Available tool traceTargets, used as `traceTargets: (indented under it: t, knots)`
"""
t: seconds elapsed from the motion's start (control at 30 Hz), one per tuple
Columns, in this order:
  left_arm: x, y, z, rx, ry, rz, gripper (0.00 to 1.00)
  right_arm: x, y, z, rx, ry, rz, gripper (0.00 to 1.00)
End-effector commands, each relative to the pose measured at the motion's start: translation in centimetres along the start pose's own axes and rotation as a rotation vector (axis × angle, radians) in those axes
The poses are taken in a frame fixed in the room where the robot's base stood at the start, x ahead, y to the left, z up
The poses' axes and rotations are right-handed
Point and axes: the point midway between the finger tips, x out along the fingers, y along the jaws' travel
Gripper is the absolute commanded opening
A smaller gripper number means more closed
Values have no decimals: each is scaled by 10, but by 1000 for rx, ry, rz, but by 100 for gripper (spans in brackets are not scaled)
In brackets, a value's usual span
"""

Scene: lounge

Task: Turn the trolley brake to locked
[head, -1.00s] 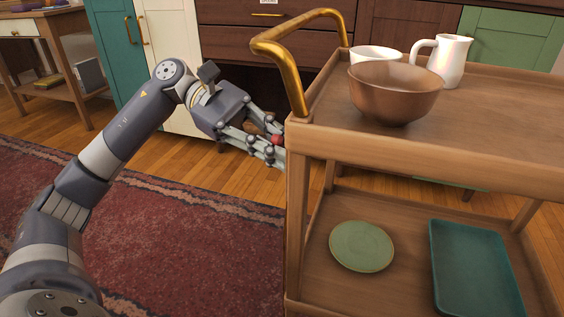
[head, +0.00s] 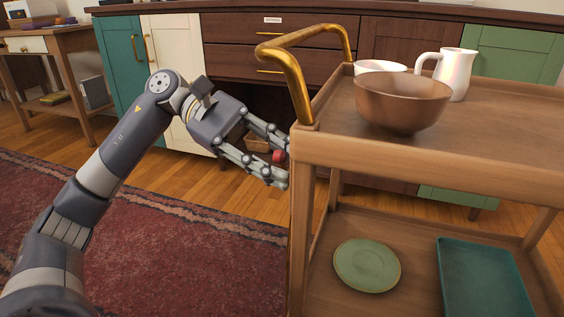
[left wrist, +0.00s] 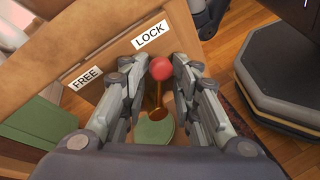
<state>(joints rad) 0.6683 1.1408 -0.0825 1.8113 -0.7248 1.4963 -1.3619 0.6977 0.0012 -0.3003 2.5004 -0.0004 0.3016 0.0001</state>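The trolley (head: 400,165) is wooden with a brass handle. Its brake lever has a red ball knob (head: 279,156) on a brass stem, and the knob also shows in the left wrist view (left wrist: 161,69). The knob is just below the white LOCK label (left wrist: 150,35); the FREE label (left wrist: 86,78) is to its left. My left gripper (head: 282,162) is at the trolley's left end, its fingers open on either side of the knob. In the left wrist view small gaps show between knob and fingers. My right gripper is out of view.
A brown bowl (head: 402,104), a white cup (head: 380,67) and a white jug (head: 452,75) stand on the trolley's top. A green plate (head: 367,265) and teal tray (head: 485,280) lie on its lower shelf. Cabinets stand behind; a red rug (head: 150,240) lies left.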

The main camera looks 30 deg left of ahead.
Motion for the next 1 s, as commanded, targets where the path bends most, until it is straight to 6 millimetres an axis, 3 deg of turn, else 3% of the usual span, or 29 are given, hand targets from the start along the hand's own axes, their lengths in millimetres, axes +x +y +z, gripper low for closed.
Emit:
traceTargets:
  t: [0.37, 0.47, 0.8, 1.0]
  knots:
    - [-3, 0, -1, -3, -1, 0, 30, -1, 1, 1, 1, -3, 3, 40]
    - [-16, 0, 0, -3, -1, 1, 30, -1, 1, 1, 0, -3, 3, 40]
    - [-87, 0, 0, -2, -1, 4, 30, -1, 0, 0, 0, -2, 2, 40]
    - [-112, 0, 0, -1, -1, 1, 30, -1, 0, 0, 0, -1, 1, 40]
